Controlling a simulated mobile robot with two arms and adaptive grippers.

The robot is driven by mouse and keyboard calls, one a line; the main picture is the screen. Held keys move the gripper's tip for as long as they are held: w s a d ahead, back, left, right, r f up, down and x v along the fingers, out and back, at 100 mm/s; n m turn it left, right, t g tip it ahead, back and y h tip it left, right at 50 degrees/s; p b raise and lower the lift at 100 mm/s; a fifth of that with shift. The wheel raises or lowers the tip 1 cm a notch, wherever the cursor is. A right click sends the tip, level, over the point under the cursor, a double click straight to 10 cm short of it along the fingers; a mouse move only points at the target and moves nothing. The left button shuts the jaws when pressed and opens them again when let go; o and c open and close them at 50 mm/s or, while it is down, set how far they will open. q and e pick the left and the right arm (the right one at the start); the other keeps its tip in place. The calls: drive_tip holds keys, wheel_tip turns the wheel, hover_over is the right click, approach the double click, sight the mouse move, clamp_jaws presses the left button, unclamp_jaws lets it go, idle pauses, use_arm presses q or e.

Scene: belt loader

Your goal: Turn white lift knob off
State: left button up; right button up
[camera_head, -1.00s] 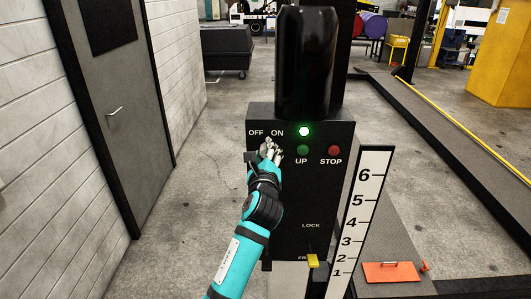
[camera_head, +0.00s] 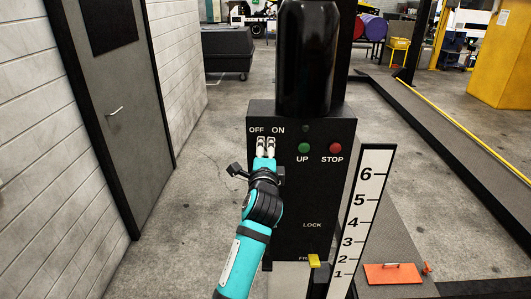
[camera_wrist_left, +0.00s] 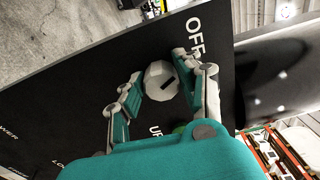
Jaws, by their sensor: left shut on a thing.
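The white lift knob (camera_wrist_left: 161,81) shows in the left wrist view as a faceted white knob with a dark mark, on the black control box. My left gripper (camera_wrist_left: 163,88) has a finger on each side of the knob and is shut on it. In the head view my left gripper (camera_head: 266,146) is at the box's upper left, just below the OFF and ON labels, and hides the knob. The indicator lamp (camera_head: 305,129) above the UP button is dark. My right gripper is not in view.
The black control box (camera_head: 320,190) carries a green UP button (camera_head: 304,148) and a red STOP button (camera_head: 335,148). A black cylinder (camera_head: 306,60) stands above it. A numbered white scale (camera_head: 359,215) and a yellow lever (camera_head: 314,260) are lower right. Open floor lies left.

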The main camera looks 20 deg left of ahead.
use_arm(q)
drive_tip(key=shift+f+n, duration=0.1)
drive_tip(key=shift+n, duration=0.3)
drive_tip(key=o, duration=1.1)
drive_tip(key=shift+o, duration=0.2)
drive_tip(key=shift+s, duration=0.15)
drive_tip(key=v, duration=0.7)
drive_tip(key=shift+s, duration=0.15)
